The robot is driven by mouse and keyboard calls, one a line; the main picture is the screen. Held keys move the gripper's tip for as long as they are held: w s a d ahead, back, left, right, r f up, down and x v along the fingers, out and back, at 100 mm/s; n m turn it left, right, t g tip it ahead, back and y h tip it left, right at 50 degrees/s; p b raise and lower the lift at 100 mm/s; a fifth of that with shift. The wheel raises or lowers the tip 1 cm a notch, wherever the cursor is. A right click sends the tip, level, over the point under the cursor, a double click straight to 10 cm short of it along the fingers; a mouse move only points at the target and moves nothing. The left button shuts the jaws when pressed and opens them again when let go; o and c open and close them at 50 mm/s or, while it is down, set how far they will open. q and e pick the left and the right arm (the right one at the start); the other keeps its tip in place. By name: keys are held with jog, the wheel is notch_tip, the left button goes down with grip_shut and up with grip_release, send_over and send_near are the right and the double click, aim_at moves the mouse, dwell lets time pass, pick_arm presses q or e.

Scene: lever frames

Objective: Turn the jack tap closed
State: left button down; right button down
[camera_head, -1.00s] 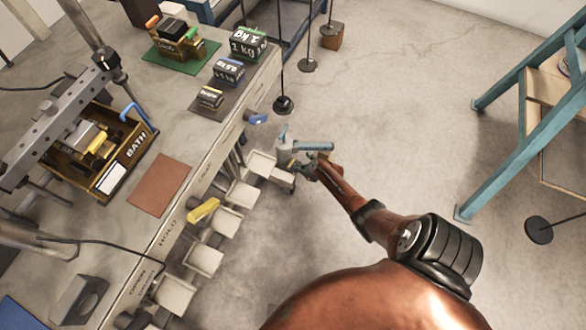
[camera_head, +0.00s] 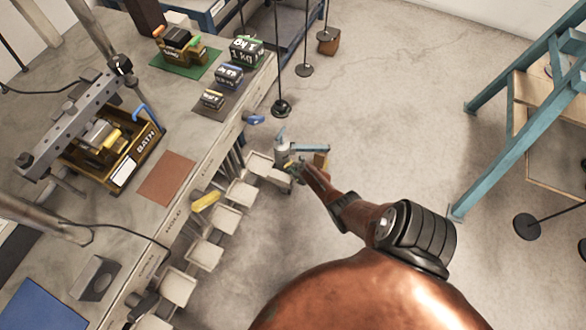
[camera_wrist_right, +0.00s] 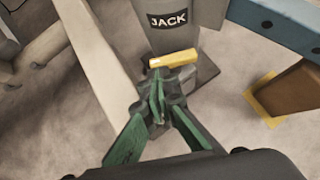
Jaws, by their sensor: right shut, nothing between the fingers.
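The jack (camera_wrist_right: 185,40) is a grey cylinder with a dark JACK label in the right wrist view. Its tap is a short yellow bar (camera_wrist_right: 178,58) low on the body, lying roughly crosswise. My right gripper (camera_wrist_right: 158,88) has its green-sided fingers together, empty, just below the yellow bar's left end; I cannot tell whether they touch it. In the head view the jack (camera_head: 282,150) stands beyond the bench's right side, with my right gripper (camera_head: 298,170) close against its near side. The tap is too small there to read its angle. My left gripper is out of view.
A blue bar (camera_wrist_right: 275,18) and a brown block (camera_wrist_right: 290,88) are right of the jack. The bench (camera_head: 200,160) with a yellow handle (camera_head: 205,201) and several pale flaps lies left. A teal frame (camera_head: 500,140) stands right; open floor (camera_head: 400,100) lies between.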

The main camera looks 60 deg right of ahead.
jog(key=shift+d, duration=0.15)
dwell(0.3)
jog(key=shift+s+d, duration=0.2)
jog(key=shift+d, duration=0.45)
